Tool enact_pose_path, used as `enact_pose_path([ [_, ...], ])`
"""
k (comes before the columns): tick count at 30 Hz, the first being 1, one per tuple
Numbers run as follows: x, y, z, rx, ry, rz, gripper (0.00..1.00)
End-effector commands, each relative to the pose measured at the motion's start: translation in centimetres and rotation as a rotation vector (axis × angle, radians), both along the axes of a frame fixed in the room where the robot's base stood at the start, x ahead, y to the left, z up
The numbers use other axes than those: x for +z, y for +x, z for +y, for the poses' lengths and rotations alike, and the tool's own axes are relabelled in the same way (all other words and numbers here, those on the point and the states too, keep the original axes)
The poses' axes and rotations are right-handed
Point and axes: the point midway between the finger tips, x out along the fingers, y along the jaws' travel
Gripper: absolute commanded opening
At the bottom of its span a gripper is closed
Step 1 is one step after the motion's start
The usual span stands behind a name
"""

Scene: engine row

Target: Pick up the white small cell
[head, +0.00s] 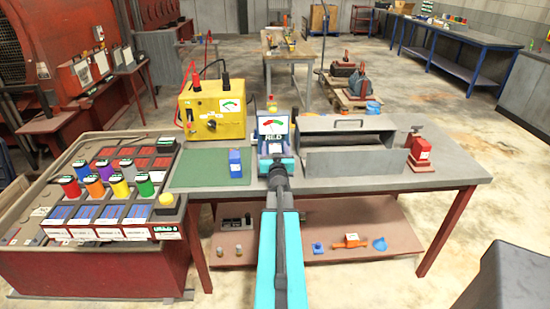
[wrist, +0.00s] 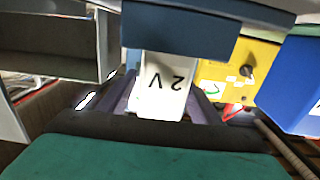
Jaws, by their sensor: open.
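The white small cell (wrist: 160,85), marked "2 V", shows upside down in the middle of the wrist view, against a dark blue block (wrist: 180,28). In the head view it is largely hidden by my gripper. My gripper (head: 276,158) is open in front of the dark blue meter (head: 272,126) on the bench. In the wrist view its greyish jaws appear on either side of the cell. I cannot tell whether they touch it.
A blue cell (head: 235,163) stands on the green mat (head: 196,176), close left of my gripper. A yellow tester (head: 213,109) stands behind the mat. A grey open housing (head: 352,162) stands right of the meter, with a red block (head: 420,152) beyond it.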

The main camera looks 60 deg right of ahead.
Motion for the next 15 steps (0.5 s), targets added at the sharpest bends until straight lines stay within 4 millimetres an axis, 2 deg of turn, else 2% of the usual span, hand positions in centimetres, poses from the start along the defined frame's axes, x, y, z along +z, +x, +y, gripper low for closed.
enact_pose_path([
  [6, 0.01, 0.82, -1.16, 0.0, 0.001, -0.001, 0.59],
  [15, -0.04, 0.88, -1.25, 0.0, 0.0, 0.0, 0.59],
])
